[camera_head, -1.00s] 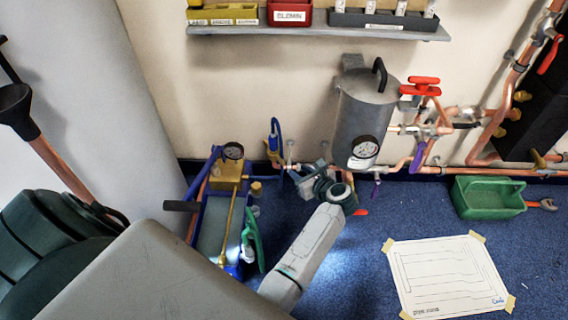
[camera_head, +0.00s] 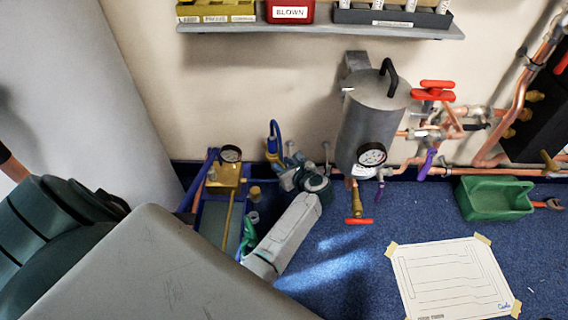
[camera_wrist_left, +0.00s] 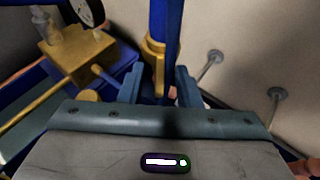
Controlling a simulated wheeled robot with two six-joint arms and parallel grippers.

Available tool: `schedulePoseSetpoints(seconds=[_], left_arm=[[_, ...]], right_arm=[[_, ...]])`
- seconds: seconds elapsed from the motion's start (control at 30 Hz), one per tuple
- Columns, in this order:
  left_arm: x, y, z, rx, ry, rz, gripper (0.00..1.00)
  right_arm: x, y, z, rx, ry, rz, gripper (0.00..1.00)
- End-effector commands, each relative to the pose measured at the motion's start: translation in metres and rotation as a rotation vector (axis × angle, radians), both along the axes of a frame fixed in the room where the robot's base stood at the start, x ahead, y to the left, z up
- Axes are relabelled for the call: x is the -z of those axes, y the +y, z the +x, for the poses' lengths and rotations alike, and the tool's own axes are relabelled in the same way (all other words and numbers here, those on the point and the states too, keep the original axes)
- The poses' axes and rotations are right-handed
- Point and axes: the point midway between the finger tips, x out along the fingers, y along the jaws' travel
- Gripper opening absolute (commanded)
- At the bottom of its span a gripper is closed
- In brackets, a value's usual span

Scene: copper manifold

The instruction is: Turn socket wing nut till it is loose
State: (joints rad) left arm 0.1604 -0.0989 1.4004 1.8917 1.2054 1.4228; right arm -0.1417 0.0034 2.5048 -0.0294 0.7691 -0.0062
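A blue hose (camera_head: 274,130) with a yellow fitting stands near the wall, left of the grey tank. In the left wrist view the yellow fitting (camera_wrist_left: 157,54) is a collar around the blue hose, upright, just beyond my fingers. I cannot tell for sure whether this collar is the socket wing nut. My left gripper (camera_head: 296,170) is close in front of it, and its fingers (camera_wrist_left: 159,88) are spread, with a gap between them in line with the hose. The lower end of the fitting is partly hidden. My right gripper is not in view.
A blue-framed pump with a brass block (camera_head: 228,174) and gauge stands to the left. The grey tank (camera_head: 372,115), with a red-handled brass valve (camera_head: 357,205) below, is to the right. A green tray (camera_head: 492,199) and taped paper (camera_head: 452,280) lie on the blue floor.

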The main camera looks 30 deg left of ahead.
Motion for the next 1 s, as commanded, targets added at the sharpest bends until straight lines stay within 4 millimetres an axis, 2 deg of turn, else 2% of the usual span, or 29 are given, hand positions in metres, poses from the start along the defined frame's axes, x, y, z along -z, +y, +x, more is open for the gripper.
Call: schedulePoseSetpoints(seconds=[0.07,0.2,0.43,0.67,1.0], left_arm=[[0.000,0.000,0.000,0.000,0.000,0.000,0.27],[0.000,0.000,0.000,0.000,0.000,0.000,0.00],[0.000,0.000,0.000,-0.002,0.000,0.000,0.00],[0.004,-0.003,0.008,-0.101,0.000,-0.001,0.00],[0.000,-0.003,0.008,-0.132,0.000,0.000,0.00]], right_arm=[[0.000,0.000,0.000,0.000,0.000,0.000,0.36],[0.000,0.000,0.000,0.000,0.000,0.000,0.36],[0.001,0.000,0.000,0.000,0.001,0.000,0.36],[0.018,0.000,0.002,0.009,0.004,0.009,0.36],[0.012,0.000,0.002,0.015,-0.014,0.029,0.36]])
